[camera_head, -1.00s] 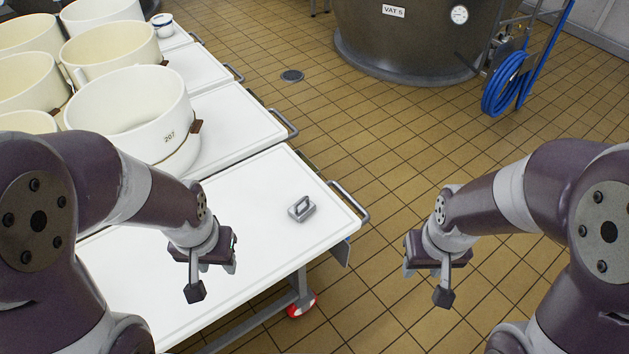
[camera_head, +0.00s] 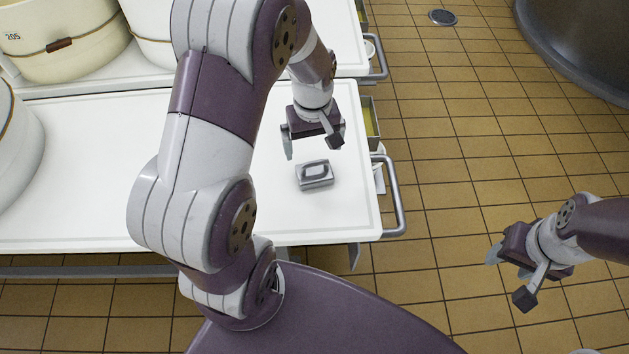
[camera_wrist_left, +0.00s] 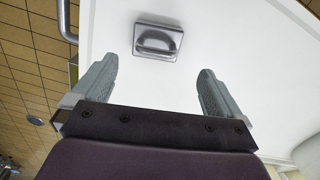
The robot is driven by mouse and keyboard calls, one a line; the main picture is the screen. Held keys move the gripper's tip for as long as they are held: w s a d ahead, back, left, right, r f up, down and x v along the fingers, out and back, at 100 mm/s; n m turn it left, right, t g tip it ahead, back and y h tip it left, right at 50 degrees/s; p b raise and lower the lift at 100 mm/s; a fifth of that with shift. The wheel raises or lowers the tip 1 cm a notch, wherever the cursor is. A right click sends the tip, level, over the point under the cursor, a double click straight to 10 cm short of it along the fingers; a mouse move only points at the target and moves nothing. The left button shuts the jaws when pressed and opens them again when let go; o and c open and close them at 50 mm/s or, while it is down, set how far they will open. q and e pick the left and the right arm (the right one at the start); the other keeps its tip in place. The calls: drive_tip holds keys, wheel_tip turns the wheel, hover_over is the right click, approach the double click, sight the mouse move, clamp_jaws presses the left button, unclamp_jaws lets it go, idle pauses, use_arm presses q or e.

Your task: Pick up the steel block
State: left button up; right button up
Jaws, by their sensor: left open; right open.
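My right gripper (camera_head: 502,262) is open and empty over the tiled floor at the right.
Cream moulds, one a round tub (camera_head: 65,40), stand at the left. A metal rail handle (camera_head: 392,195) sticks out from the table's right end. A dark vat (camera_head: 590,45) stands at the far right. The table around the block is clear.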

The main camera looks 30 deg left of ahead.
sight(315, 162)
use_arm(q)
wheel_tip(315, 162, down, 4)
drive_tip(key=shift+w+d+f+b, duration=0.15)
drive_tip(key=shift+f+b, duration=0.1)
drive_tip(key=shift+b, duration=0.3)
drive_tip(key=f, duration=0.1)
drive_tip(key=f+b, duration=0.1)
drive_tip(key=f, duration=0.1)
drive_tip(key=f+b, duration=0.1)
drive_tip(key=f, duration=0.1)
drive_tip(key=shift+w+f, duration=0.1)
drive_tip(key=shift+w, duration=0.15)
drive_tip(key=shift+c, duration=1.2)
drive_tip(key=c, duration=1.5)
